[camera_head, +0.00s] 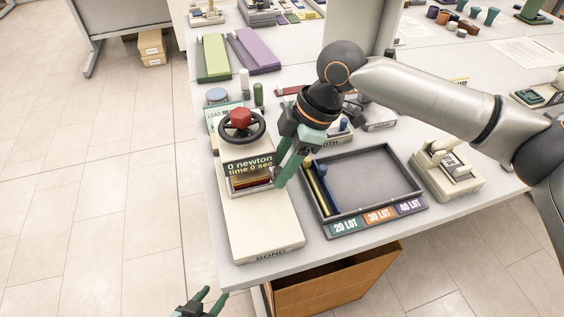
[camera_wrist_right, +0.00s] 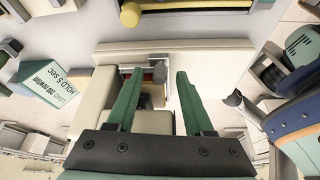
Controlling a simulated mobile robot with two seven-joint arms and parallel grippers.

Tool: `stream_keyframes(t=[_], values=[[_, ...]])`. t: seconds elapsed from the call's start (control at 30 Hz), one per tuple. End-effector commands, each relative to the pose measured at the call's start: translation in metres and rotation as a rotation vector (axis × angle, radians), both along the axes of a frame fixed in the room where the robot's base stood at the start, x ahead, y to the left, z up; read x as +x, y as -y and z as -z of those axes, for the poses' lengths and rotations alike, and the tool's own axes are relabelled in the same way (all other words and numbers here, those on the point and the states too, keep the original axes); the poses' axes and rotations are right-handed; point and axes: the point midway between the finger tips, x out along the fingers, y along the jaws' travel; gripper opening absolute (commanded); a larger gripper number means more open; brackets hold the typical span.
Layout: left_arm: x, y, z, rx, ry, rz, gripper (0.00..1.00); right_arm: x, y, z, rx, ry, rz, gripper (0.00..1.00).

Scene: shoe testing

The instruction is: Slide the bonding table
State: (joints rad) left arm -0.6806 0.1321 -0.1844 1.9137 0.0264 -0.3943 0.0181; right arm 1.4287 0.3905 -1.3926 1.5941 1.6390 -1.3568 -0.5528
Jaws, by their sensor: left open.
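The bonding device is a long cream unit marked BOND (camera_head: 262,228) at the table's front left in the head view. It has a red-topped black handwheel (camera_head: 240,120) and a display reading 0 newton, time 0 sec (camera_head: 248,164). Below the display is an opening with a reddish-brown interior. My right gripper (camera_head: 279,178) points down at the right side of this opening. In the right wrist view its green fingers (camera_wrist_right: 157,88) are spread, with a small grey part (camera_wrist_right: 160,72) beyond and between them; contact cannot be told. My left gripper (camera_head: 205,304) is open and empty, below the table's front edge.
A dark tray (camera_head: 380,165) with blue and yellow rods, labelled 20, 30 and 40 LOT, lies right of the device. A cream switch unit (camera_head: 447,170) stands further right. Green (camera_head: 214,58) and purple (camera_head: 254,50) panels lie behind. A cardboard box (camera_head: 335,285) is below the table edge.

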Motion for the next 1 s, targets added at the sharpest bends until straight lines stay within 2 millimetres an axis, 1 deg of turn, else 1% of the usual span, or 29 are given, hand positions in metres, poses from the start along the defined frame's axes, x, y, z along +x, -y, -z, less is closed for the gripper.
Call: stream_keyframes(t=[0.03,0.07,0.4,0.47,1.0], values=[[0.0004,0.0001,-0.0002,0.0,0.001,0.0,0.5,0.0,0.0,-0.0001,0.0,0.0,0.0,0.48],[0.0005,0.0001,-0.0002,0.0,0.001,0.0,0.5,0.0,0.0,-0.0001,0.0,0.0,0.0,0.44],[0.0011,0.0,-0.0005,0.0,0.002,0.0,0.5,0.0,0.0002,-0.0004,0.0,0.0,0.0,0.06],[0.0011,0.0,-0.0005,0.0,0.002,0.0,0.5,0.0001,0.0002,-0.0005,0.0,0.0,0.0,0.0],[0.0014,0.0,-0.0008,-0.001,0.003,-0.002,0.5,0.0002,0.0003,-0.0006,0.0,0.0,0.0,0.0]])
